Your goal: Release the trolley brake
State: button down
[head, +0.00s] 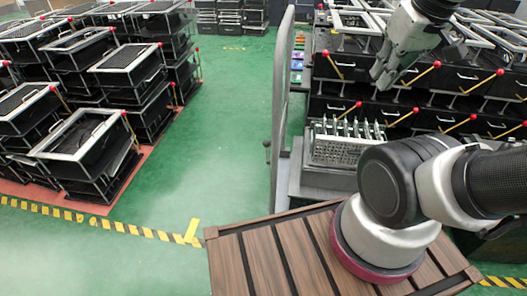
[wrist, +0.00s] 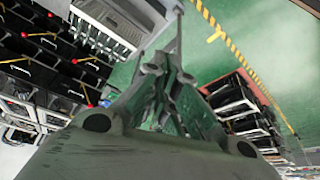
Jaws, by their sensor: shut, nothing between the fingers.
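A grey trolley stands right of centre in the head view, with a tall upright grey handle (head: 282,85) at its left side. A small dark fitting (head: 267,144) shows low on the handle's left; I cannot tell whether it is the brake. My gripper (head: 382,76) is shut and empty, up in the air at the upper right, right of the handle and apart from it. In the wrist view my gripper (wrist: 163,82) points down the picture's middle, with the narrow handle post (wrist: 179,40) beyond the fingertips.
A metal basket (head: 345,148) sits beside the handle. Black racks with several red-knobbed yellow levers (head: 488,82) stand at the right, behind my gripper. More stacked black crates (head: 85,145) stand at the left. A brown slatted platform (head: 275,258) lies in front. Green floor (head: 225,120) is clear between.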

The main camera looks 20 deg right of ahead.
jog(key=w+a+f+n+g+y, duration=0.1)
jog(key=w+a+f+g, duration=0.3)
jog(key=a+f, duration=1.1)
jog(key=w+a+f+n+g+y, duration=0.15)
jog(key=w+a+f, duration=0.45)
jog(key=a+f, duration=0.85)
jog(key=w+a+f+m+t+h, duration=0.1)
jog(key=a+f+m+t, duration=0.1)
jog(key=f, duration=0.8)
jog(key=w+a+f+m+t+h, duration=0.1)
jog(key=w+a+f+t, duration=0.15)
jog(key=f, duration=0.65)
jog(key=w+d+f+m+t+h, duration=0.1)
jog(key=w+d+m+t+h, duration=0.3)
jog(key=w+d+t+h, duration=0.25)
jog(key=w+d+r+m+t+h, duration=0.1)
jog(key=d+r+m+t+h, duration=0.1)
jog(key=r, duration=0.7)
jog(key=shift+d+t+h, duration=0.55)
jog(key=shift+d+h, duration=0.05)
jog(key=shift+d, duration=0.1)
